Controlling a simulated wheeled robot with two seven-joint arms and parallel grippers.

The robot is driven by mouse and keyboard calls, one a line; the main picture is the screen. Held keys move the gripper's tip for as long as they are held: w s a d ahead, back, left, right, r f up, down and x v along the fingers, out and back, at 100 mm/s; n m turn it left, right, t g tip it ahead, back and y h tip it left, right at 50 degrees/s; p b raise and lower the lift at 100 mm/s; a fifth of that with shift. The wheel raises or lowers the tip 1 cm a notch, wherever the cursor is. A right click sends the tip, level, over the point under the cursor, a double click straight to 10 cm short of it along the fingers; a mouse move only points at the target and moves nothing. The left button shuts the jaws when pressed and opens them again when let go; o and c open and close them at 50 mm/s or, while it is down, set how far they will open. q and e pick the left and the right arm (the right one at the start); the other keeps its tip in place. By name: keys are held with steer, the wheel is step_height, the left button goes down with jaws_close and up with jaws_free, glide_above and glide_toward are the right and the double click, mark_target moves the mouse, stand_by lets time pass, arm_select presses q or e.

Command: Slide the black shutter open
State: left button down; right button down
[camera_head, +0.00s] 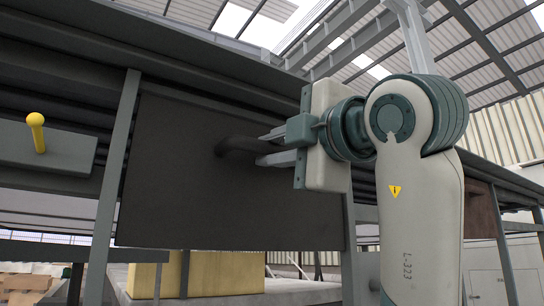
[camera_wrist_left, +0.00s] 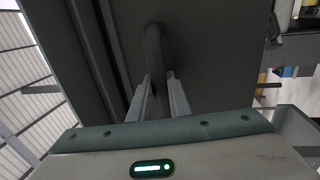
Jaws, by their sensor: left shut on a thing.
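The black shutter (camera_head: 190,195) is a dark flat panel hanging upright in a grey metal frame. Its bar handle (camera_head: 232,146) sticks out from the upper middle of the panel. My left gripper (camera_head: 264,148) reaches in from the right of the panel, with its fingers on the handle's near end. In the left wrist view the handle (camera_wrist_left: 153,45) runs down between the two fingertips (camera_wrist_left: 160,82), and the dark shutter face (camera_wrist_left: 205,60) fills the background. The fingers are shut on the handle. My right gripper is in neither view.
A grey post (camera_head: 112,165) stands at the panel's left edge. Further left, a yellow knob (camera_head: 36,130) sits on a grey bar (camera_head: 60,150). A yellow block (camera_head: 215,279) lies below the panel. A dark beam (camera_head: 190,60) runs above it.

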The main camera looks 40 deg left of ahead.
mark_target(258, 136)
arm_select(q)
step_height(258, 136, up, 3)
steer(key=shift+f+p, duration=0.1)
steer(key=shift+p, duration=0.25)
steer(key=shift+s, duration=0.1)
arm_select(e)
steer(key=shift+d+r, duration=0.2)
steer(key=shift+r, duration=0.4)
arm_select(q)
steer(key=c, duration=1.6)
jaws_free()
steer(key=shift+c, duration=0.2)
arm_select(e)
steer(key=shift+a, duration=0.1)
